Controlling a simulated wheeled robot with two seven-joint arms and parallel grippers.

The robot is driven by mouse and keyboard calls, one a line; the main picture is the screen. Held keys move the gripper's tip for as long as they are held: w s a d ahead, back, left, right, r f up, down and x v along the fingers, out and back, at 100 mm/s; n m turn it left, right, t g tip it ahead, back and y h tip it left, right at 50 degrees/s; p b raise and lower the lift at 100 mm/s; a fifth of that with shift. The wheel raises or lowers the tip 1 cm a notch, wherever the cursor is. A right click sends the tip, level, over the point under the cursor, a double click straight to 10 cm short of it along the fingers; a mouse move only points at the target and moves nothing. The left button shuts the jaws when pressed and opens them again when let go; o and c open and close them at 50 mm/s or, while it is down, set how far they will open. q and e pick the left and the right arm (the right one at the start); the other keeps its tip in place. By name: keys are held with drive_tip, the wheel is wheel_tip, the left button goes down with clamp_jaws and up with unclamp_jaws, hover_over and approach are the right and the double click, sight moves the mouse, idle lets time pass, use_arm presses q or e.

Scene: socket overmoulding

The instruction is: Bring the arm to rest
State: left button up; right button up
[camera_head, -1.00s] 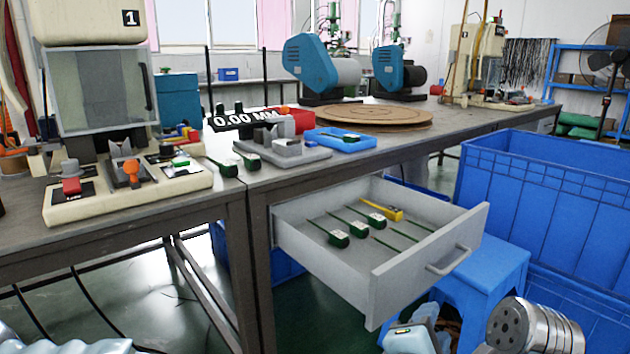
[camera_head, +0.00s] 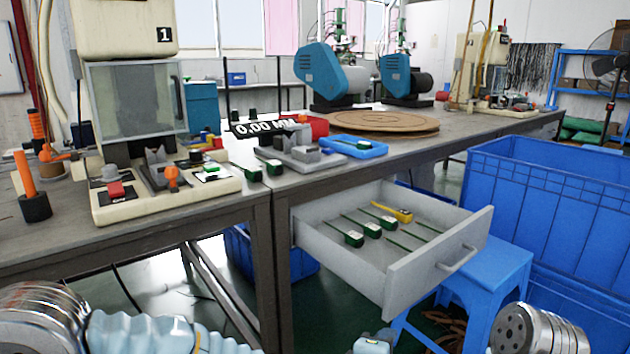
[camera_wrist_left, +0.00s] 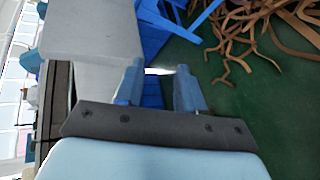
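My left arm (camera_head: 150,335) comes in along the bottom left in the head view, with pale blue ribbed sections. A small blue-white part that looks like my left gripper shows at the bottom edge, below the drawer. In the left wrist view, the two blue fingers of my left gripper (camera_wrist_left: 158,80) stand apart with nothing seen between them. Below them are the floor and part of a blue stool. A metal section of my right arm (camera_head: 540,330) shows at the bottom right of the head view. My right gripper is out of view.
An open grey drawer (camera_head: 370,275) holds several green-handled tools and a yellow one. A blue stool (camera_head: 490,275) and large blue crates (camera_head: 550,190) stand to the right. A cream machine (camera_head: 165,195) stands on the workbench. Brown strips (camera_wrist_left: 265,30) lie on the floor.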

use_arm(q)
drive_tip(key=w+a+f+m+g+y+p, duration=0.2)
drive_tip(key=a+f+m+g+p, duration=0.3)
drive_tip(key=a+f, duration=0.9)
drive_tip(key=s+a+f+m+g+p, duration=0.2)
drive_tip(key=s+a+f+m+g, duration=0.1)
drive_tip(key=s+a+f, duration=0.2)
drive_tip(key=s+a+f+m+g+p, duration=0.1)
drive_tip(key=s+a+f+m, duration=0.3)
drive_tip(key=s+f, duration=0.5)
drive_tip(key=shift+s+a+f+g+y+p, duration=0.35)
drive_tip(key=shift+s+a+g, duration=0.25)
drive_tip(key=shift+g, duration=0.3)
